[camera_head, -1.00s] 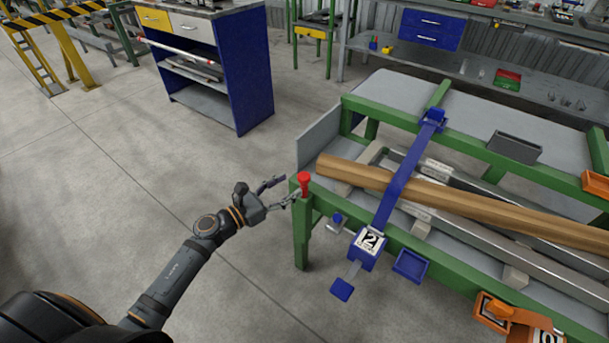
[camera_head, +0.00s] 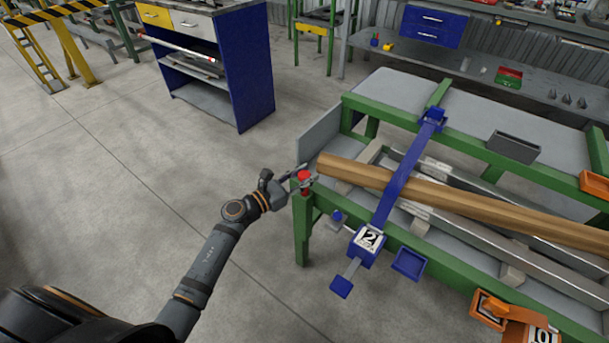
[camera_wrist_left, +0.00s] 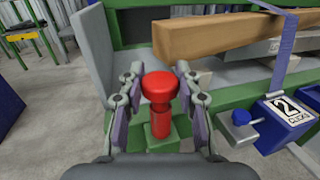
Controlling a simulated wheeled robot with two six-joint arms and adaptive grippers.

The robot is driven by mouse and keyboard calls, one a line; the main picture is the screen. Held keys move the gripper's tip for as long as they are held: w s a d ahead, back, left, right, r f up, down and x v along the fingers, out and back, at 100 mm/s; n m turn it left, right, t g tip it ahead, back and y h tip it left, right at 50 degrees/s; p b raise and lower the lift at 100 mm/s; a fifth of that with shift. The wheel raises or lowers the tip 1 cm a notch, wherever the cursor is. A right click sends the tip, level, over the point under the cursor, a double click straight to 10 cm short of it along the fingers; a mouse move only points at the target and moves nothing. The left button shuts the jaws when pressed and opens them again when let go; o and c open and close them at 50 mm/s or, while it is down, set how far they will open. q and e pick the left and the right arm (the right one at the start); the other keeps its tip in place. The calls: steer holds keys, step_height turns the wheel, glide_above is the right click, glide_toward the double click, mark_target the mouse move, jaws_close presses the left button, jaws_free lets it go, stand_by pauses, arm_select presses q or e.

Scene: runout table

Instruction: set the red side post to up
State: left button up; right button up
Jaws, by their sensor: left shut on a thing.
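The red side post (camera_head: 304,177) stands upright at the near left corner of the green table frame (camera_head: 302,235). In the left wrist view the red post (camera_wrist_left: 160,92) shows a wide round head on a narrower stem, rising from a green block. My left gripper (camera_head: 303,177) is at the post, with one finger on each side of it. In the left wrist view the left gripper's fingers (camera_wrist_left: 158,95) flank the post; the exact contact is hard to see. My right gripper is not in view.
Wooden beams (camera_head: 450,197) lie along the table just right of the post. A blue strap (camera_head: 402,180) crosses them, with a box marked 2 (camera_head: 367,247) on the near rail. A grey side plate (camera_head: 319,138) stands behind the post.

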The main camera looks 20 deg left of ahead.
arm_select(q)
jaws_close()
steer(key=shift+r, duration=0.2)
step_height(320, 180, up, 4)
steer(key=p, duration=0.3)
steer(key=shift+p, duration=0.35)
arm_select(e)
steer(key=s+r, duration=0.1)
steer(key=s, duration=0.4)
arm_select(q)
step_height(320, 180, up, 15)
steer(key=p, duration=1.2)
steer(key=shift+r, duration=0.2)
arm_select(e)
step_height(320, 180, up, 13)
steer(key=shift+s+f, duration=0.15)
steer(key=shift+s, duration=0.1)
